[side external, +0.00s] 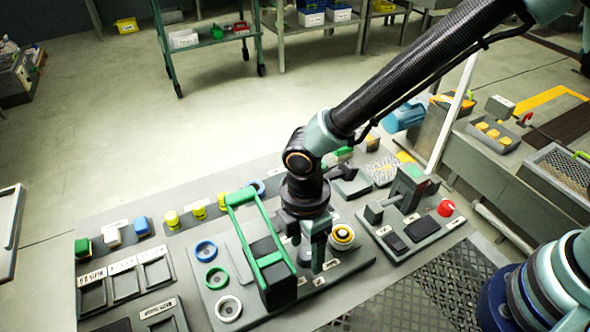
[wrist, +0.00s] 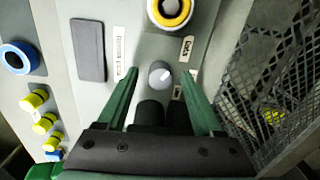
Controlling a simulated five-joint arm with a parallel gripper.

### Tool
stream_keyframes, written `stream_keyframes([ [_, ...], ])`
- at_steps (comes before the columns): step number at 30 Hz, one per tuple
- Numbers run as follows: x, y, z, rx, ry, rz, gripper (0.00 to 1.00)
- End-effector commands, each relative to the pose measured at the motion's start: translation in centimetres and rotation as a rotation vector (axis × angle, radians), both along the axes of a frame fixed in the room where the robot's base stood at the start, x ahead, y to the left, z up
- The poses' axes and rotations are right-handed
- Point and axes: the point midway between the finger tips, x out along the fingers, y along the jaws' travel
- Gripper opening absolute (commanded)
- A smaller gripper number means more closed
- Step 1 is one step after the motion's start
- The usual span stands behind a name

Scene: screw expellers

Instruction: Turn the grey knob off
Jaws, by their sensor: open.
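The grey knob (wrist: 160,74) is a small round knob with a pale mark pointing up and to the right in the wrist view. It sits on a grey panel beside small printed labels. My gripper (wrist: 158,78) is open, with its two green fingers on either side of the knob and visible gaps between. I cannot tell how far the fingertips are above the panel. In the side view my gripper (side external: 315,258) points down over the panel, and its fingers largely hide the knob's area.
A green-handled frame (side external: 262,252) is just left. A red knob (side external: 446,208) sits to the right. Metal mesh (wrist: 265,80) lies beyond the panel edge.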

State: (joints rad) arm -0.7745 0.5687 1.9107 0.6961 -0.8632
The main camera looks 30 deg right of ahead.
Motion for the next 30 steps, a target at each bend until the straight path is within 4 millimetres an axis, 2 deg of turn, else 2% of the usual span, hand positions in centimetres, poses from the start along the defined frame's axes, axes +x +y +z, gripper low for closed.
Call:
stream_keyframes([
  [6,0.00,0.00,-0.01,0.000,0.000,0.000,0.68],
  [11,0.01,0.00,0.01,0.000,0.000,0.000,0.07],
  [12,0.02,0.00,0.01,0.000,0.000,0.000,0.00],
  [23,0.06,0.01,0.05,0.001,-0.004,-0.047,0.00],
  [30,0.10,0.00,0.07,0.003,-0.011,-0.195,0.00],
])
